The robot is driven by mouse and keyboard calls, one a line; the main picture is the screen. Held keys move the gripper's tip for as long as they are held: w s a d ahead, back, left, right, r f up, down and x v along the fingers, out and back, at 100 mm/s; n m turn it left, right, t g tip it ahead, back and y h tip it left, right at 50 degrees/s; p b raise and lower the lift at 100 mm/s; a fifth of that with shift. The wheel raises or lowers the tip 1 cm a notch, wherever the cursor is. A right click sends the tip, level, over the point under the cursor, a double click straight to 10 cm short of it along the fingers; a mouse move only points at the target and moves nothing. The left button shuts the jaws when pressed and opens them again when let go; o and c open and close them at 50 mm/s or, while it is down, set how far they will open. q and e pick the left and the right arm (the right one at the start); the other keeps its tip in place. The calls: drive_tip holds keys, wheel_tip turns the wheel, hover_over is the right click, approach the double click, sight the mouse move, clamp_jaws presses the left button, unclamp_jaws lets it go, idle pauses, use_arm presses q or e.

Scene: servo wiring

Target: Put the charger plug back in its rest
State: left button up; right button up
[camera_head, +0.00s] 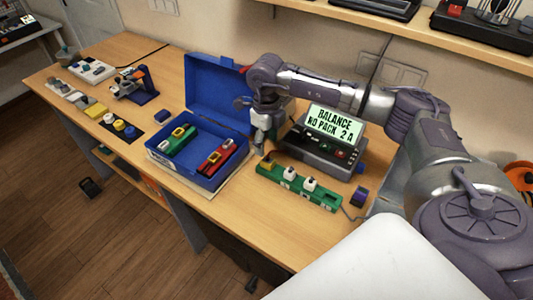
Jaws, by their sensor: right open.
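The charger (322,158) stands on the bench with its lit screen reading "BALANCE NO PACK 2 A". A green strip (318,198) in front of it carries white plugs (311,184). My right gripper (261,150) points down over the strip's left end, just left of the charger, and is open. My left gripper is out of view.
An open blue case (217,88) left of my gripper holds green and red packs, its lid raised behind. Small parts and a dark stand (138,90) lie at the far left. A shelf (400,35) overhangs the back. The bench front (255,222) is clear.

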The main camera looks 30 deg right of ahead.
sight(266, 159)
wheel_tip(266, 159, up, 4)
drive_tip(key=shift+r, duration=0.1)
drive_tip(key=shift+s, duration=0.1)
idle(0.6)
